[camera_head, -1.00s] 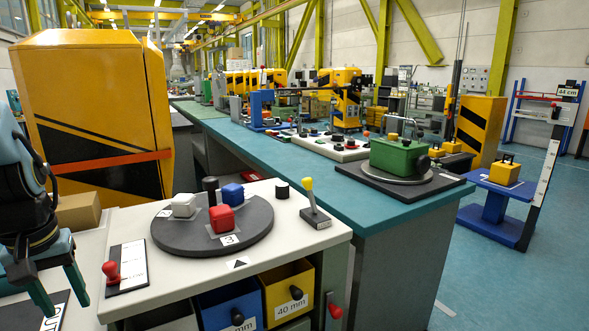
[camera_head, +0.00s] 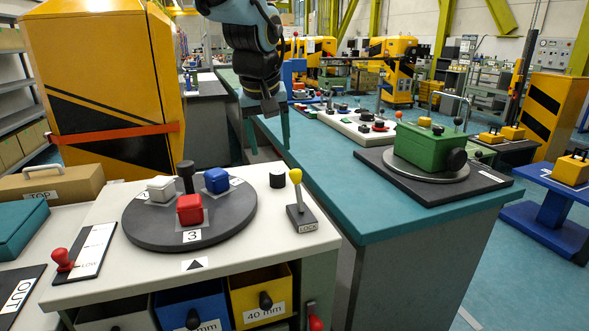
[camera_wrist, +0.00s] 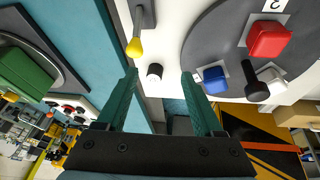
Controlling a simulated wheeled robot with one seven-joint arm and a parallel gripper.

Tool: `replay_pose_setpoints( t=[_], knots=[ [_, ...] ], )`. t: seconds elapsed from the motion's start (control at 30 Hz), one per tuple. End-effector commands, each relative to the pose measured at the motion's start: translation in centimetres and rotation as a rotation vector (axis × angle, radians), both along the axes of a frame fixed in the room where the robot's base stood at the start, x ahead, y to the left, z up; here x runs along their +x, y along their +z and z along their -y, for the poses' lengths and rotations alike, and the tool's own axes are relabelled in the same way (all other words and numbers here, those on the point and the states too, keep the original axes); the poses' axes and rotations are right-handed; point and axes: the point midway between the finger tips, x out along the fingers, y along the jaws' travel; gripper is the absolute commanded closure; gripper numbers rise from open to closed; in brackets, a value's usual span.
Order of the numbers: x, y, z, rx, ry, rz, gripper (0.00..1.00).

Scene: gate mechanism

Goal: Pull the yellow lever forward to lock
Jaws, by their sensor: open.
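The yellow lever (camera_head: 296,178) stands on a small grey base labelled LOCK (camera_head: 302,217) at the right front of the white table. Its shaft leans slightly back. In the wrist view the lever's yellow knob (camera_wrist: 135,47) is beyond my left fingertip, apart from it. My gripper (camera_head: 275,115) hangs above and behind the lever, past the table's back edge in the head view. In the wrist view my gripper (camera_wrist: 159,78) is open, with green fingers wide apart and nothing gripped. A short black cylinder (camera_wrist: 155,71) shows between the fingertips.
A grey turntable (camera_head: 150,236) with red (camera_head: 190,209), blue (camera_head: 216,180) and white (camera_head: 160,189) blocks and a black post (camera_head: 186,177) is left of the lever. The black cylinder (camera_head: 277,177) stands close behind it. A teal bench (camera_head: 370,215) with a green box (camera_head: 428,150) lies right.

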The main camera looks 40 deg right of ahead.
Motion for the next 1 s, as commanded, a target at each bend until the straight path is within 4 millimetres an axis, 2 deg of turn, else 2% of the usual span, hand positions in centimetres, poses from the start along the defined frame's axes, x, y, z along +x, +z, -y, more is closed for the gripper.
replay_pose_setpoints(
  t=[0.03,0.1,0.27,0.7,1.0],
  knots=[
    [-1.2,0.5,1.3,-0.008,-0.019,0.003,0.31],
    [-2.2,1.0,2.4,-0.016,-0.029,0.004,0.31],
    [-2.8,0.7,3.4,-0.022,-0.034,0.004,0.31],
    [-0.9,-6.2,5.6,-0.019,-0.034,0.004,0.31],
    [-0.2,-8.5,6.4,-0.023,-0.035,0.005,0.31]
  ],
)
